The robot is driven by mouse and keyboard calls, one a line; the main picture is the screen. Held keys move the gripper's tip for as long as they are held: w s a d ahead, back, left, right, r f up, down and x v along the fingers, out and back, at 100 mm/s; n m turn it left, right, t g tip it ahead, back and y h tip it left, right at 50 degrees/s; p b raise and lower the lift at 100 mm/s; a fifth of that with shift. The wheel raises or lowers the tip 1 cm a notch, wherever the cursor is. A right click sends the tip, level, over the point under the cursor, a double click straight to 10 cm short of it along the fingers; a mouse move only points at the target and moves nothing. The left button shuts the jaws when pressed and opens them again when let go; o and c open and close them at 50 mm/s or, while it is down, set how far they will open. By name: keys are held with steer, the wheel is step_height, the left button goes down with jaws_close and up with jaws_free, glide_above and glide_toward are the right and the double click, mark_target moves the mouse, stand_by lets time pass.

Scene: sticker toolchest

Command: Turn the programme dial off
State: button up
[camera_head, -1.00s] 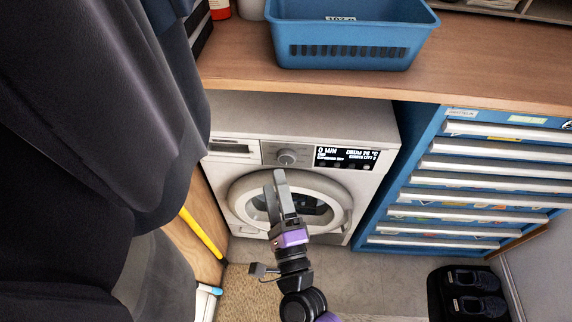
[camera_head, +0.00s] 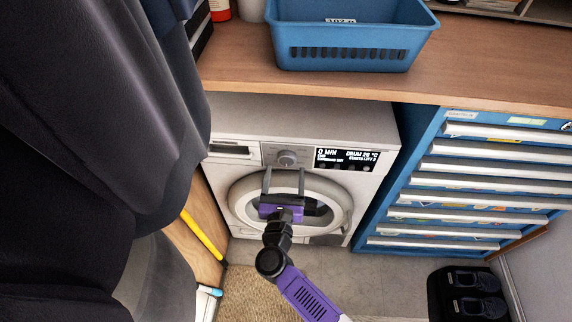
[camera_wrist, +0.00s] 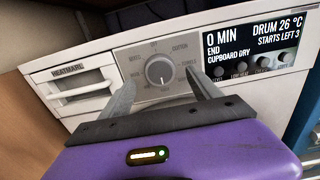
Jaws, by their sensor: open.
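The programme dial (camera_head: 287,158) is a round grey knob on the washer-dryer's control panel, left of the black display (camera_head: 346,159). In the wrist view the dial (camera_wrist: 159,70) sits between and beyond my fingertips, with printed programme labels around it. The display reads 0 MIN, END, CUPBOARD DRY, DRUM 26 °C. My gripper (camera_head: 284,170) is open and empty in front of the machine, fingers pointing at the panel, one to each side of the dial just below it. In the wrist view my gripper (camera_wrist: 158,88) shows both fingers apart. I cannot tell whether either touches the dial.
The machine's round door (camera_head: 240,199) is below the panel. A worktop (camera_head: 480,70) with a blue basket (camera_head: 350,35) overhangs above. A blue tool chest (camera_head: 395,190) stands right. Dark hanging cloth (camera_head: 100,110) fills the left.

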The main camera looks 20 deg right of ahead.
mark_target(287, 162)
steer(key=shift+x, duration=1.7)
steer(key=c, duration=1.4)
